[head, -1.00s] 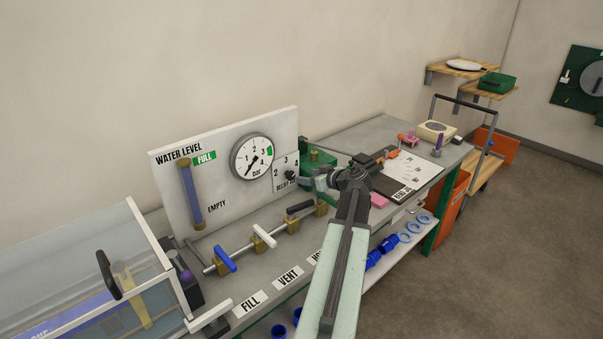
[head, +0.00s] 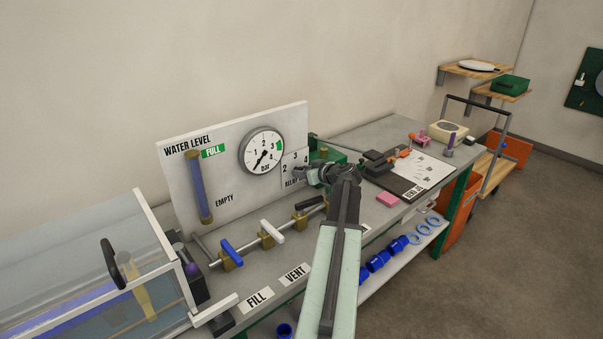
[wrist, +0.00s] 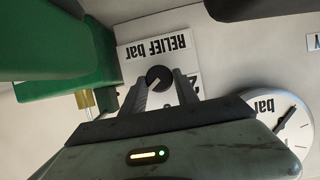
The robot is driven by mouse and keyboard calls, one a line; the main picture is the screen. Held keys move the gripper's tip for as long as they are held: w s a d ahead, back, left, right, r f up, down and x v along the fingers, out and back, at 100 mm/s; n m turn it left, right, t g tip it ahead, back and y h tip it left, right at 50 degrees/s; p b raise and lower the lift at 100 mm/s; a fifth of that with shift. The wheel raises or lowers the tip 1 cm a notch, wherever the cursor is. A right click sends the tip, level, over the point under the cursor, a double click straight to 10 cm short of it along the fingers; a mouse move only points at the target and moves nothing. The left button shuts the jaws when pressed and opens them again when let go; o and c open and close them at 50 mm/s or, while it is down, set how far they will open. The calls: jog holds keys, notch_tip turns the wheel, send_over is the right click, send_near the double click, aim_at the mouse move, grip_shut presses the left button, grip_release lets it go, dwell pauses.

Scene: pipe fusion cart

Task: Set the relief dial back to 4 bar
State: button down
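The relief dial, a small dark knob (wrist: 158,77) with a pale mark, sits on the white relief plate (wrist: 139,53) in the wrist view, upside down there. Its mark slants to the lower left of that picture. The figure 2 shows beside it; the other figures are partly hidden by my fingers. My gripper (wrist: 160,82) is open, with one finger on each side of the knob; I cannot tell if they touch it. In the head view my gripper (head: 319,173) is at the relief plate (head: 292,160) and hides the knob.
The pressure gauge (head: 261,151) is close beside the relief plate. A green machine (wrist: 70,75) stands close on the other side. Valves with blue (head: 231,252), white (head: 272,232) and black handles are below. A pink block (head: 388,199) lies on the bench.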

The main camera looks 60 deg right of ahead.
jog(key=shift+d+m+y, duration=0.1)
jog(key=shift+m+y, duration=0.2)
jog(key=shift+m, duration=0.1)
jog(key=c, duration=1)
grip_release()
jog(key=shift+o, duration=0.2)
jog(key=p+v, duration=0.3)
jog(key=v, duration=0.5)
jog(key=shift+f, duration=0.15)
